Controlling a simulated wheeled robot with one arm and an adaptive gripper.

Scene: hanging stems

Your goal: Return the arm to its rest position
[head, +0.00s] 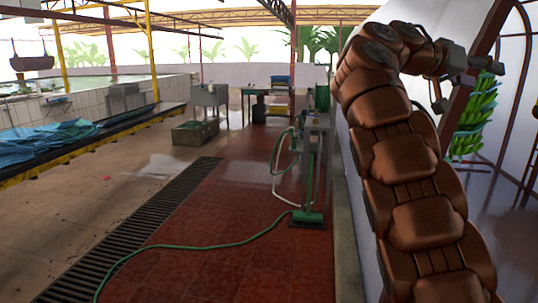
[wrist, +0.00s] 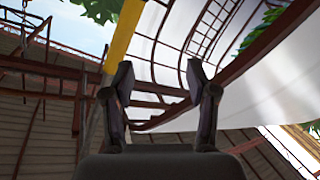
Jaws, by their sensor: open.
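My arm rises along the right side of the head view and bends over at the top. My gripper (head: 440,102) is at its end, at the upper right, in front of a dark reddish post. In the wrist view my gripper (wrist: 160,82) has its two fingers apart with nothing between them. Beyond the fingers are roof beams, a white curved wall and a yellow post (wrist: 122,38). A bunch of green bananas (head: 474,118) hangs behind and to the right of my gripper in the head view, apart from it as far as I can tell.
A green hose (head: 180,247) runs over the red tiled floor to a stand (head: 309,170) left of my arm. A floor grate (head: 125,222) crosses the left. A green crate (head: 195,132), blue sheeting (head: 45,140) and a tiled basin (head: 95,95) lie farther off. The middle floor is open.

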